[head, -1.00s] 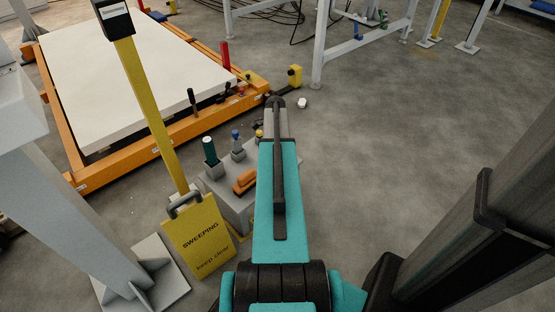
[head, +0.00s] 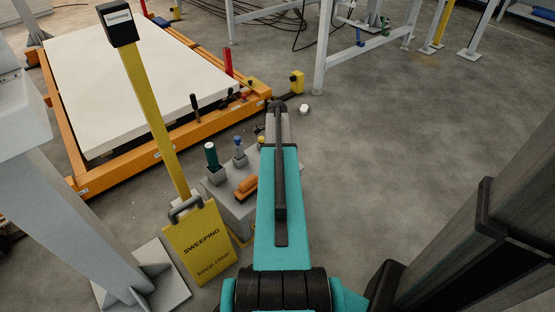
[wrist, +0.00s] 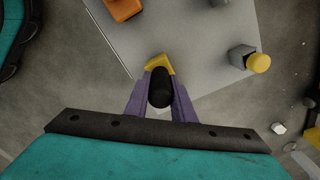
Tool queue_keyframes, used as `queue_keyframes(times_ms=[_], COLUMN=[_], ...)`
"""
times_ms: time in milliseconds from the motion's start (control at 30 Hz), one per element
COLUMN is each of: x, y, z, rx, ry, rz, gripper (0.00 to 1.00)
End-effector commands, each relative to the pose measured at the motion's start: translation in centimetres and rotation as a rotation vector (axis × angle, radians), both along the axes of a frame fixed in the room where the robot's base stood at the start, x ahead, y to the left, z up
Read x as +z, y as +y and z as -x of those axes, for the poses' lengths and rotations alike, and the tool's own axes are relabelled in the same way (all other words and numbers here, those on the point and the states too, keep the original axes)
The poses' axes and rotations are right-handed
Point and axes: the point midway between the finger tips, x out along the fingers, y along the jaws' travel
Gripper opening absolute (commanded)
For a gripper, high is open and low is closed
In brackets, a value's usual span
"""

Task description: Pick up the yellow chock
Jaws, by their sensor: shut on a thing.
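The yellow chock (wrist: 159,63) shows in the wrist view as a small yellow angled piece at the tips of my purple fingers. My gripper (wrist: 160,74) is shut on it. A black rounded part between the fingers hides some of the chock. The chock is over the light grey top of a low block (wrist: 196,28); I cannot tell whether it touches that top. In the head view my teal arm hides the gripper and the chock.
An orange-framed platform (head: 172,146) lies behind.

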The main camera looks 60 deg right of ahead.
Motion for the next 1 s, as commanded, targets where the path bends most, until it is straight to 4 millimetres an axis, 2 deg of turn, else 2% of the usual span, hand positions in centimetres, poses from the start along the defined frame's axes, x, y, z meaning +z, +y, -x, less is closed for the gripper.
queue_keyframes(times_ms=[400,600,733,1000], x=[6.2,8.5,9.2,9.3], y=[0.0,-0.1,-0.1,-0.1], z=[0.0,0.0,0.1,0.1], rx=[0.000,0.000,-0.001,-0.001], ry=[-0.001,-0.001,-0.001,-0.001], rz=[0.003,0.003,0.001,0.001], gripper=[0.00,0.00,0.00,0.00])
